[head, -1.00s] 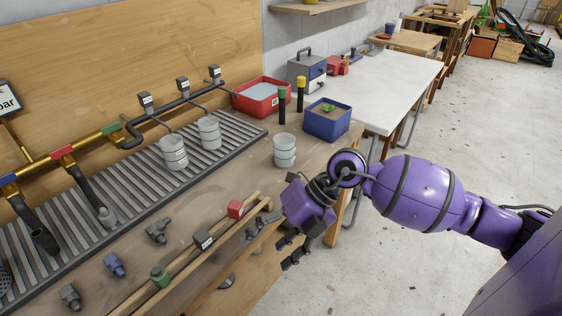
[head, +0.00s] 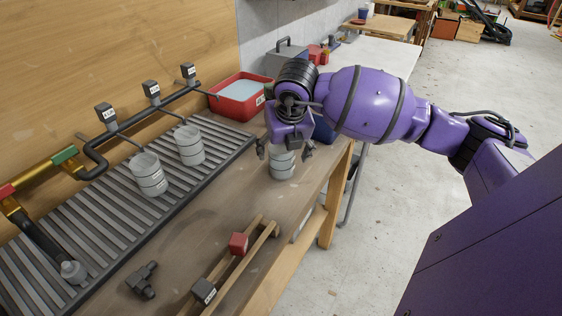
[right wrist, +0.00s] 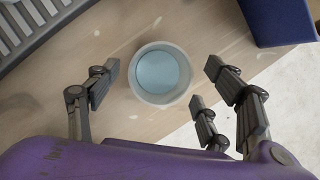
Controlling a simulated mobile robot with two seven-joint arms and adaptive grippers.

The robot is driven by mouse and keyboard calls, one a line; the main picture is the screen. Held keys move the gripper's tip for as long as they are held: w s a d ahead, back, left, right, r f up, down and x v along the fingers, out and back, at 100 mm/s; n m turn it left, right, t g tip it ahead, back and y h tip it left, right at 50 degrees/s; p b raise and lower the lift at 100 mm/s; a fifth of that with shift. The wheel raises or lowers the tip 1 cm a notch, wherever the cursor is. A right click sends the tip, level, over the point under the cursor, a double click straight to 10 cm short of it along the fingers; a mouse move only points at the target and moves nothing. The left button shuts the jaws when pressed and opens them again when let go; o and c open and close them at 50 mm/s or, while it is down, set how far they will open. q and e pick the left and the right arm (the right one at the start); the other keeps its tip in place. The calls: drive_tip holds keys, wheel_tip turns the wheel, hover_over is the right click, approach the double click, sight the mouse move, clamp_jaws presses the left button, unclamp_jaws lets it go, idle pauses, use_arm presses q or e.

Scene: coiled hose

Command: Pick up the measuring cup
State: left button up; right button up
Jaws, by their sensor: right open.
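A grey-white measuring cup (head: 283,167) with dark rings stands upright on the wooden bench. Its upper part is partly hidden by my right gripper (head: 285,151). In the right wrist view the round cup (right wrist: 160,74) is seen from above, with pale blue inside. There my right gripper (right wrist: 163,82) is open, with fingers spread on the left and right of the cup. They look apart from its wall, and nothing is held. Two similar cups, a nearer one (head: 148,175) and a farther one (head: 190,146), stand on the slatted grate. My left gripper is not in view.
The slatted grate (head: 100,228) runs along the bench below a pipe with several labelled valves. A red tub (head: 238,98) stands behind the cup. A blue box (right wrist: 280,20) is close on the right in the wrist view. A red block (head: 238,244) lies nearer.

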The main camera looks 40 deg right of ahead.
drive_tip(key=shift+x, duration=1.2)
drive_tip(key=c, duration=0.5)
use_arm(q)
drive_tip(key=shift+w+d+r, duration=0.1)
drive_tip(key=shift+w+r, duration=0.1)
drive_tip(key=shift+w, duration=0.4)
use_arm(e)
drive_tip(key=c, duration=0.9)
drive_tip(key=shift+r, duration=0.25)
